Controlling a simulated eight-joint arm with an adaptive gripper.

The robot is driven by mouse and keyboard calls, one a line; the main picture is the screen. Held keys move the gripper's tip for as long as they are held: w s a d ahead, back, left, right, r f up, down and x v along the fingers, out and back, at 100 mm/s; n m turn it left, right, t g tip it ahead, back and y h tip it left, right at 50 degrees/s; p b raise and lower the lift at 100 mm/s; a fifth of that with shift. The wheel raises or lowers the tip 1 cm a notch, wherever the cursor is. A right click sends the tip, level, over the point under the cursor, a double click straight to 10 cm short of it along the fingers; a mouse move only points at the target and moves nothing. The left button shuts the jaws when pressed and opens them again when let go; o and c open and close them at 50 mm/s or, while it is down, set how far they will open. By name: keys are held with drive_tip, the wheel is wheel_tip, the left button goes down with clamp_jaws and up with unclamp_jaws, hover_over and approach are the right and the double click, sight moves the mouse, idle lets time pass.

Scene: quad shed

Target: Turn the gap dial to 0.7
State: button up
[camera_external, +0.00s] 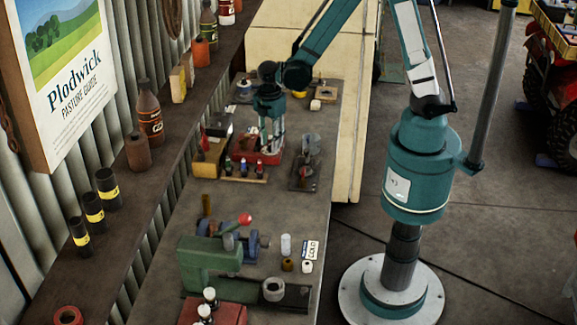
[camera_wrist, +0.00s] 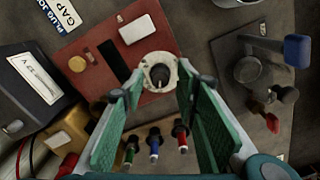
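The gap dial seems to be the round cream piece with a dark centre (camera_wrist: 159,72), on a red plate (camera_wrist: 174,45) that also holds a dark slot and small pale parts. In the external view my gripper (camera_external: 271,148) points down over the red plate (camera_external: 243,153) and hides the dial. No scale or number is readable.
Green, blue and red-tipped pieces (camera_wrist: 154,142) stand close by the red plate. A dark box (camera_wrist: 38,85) is to the left, and a dark fixture with a blue handle (camera_wrist: 297,48) to the right. A green vise-like machine (camera_external: 205,258) stands nearer on the bench.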

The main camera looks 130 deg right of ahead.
drive_tip(key=shift+f, duration=0.2)
drive_tip(key=c, duration=0.9)
